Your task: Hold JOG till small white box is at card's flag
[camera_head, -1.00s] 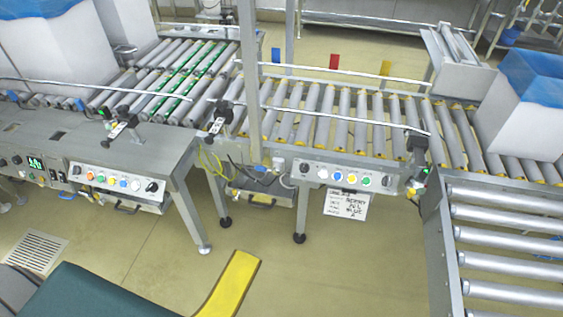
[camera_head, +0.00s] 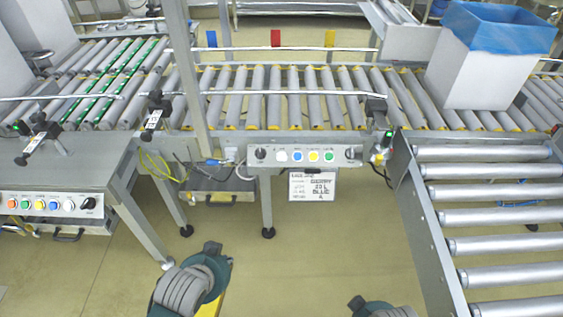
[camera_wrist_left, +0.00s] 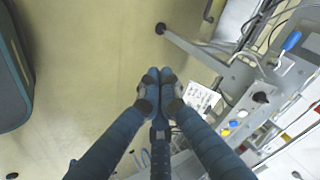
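A white box (camera_head: 478,75) with a blue liner stands upright on the rollers at the right. The card (camera_head: 312,186) hangs under the middle control panel (camera_head: 305,156); its small print seems to include "BLUE". The panel has white, blue, yellow and green buttons; no JOG label is readable. Blue (camera_head: 211,38), red (camera_head: 275,38) and yellow (camera_head: 329,38) flags stand along the far rail. My left gripper (camera_head: 213,249) is below the panel, apart from it. In the left wrist view its fingertips (camera_wrist_left: 159,76) meet, with nothing between them. My right arm barely shows at the bottom edge; its fingers are unclear.
The middle rollers (camera_head: 290,97) before the flags are empty. A second button panel (camera_head: 48,204) is at the left. A roller lane (camera_head: 500,217) runs toward me on the right. A slanted post (camera_head: 187,80) crosses the view. Floor below the panel is open.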

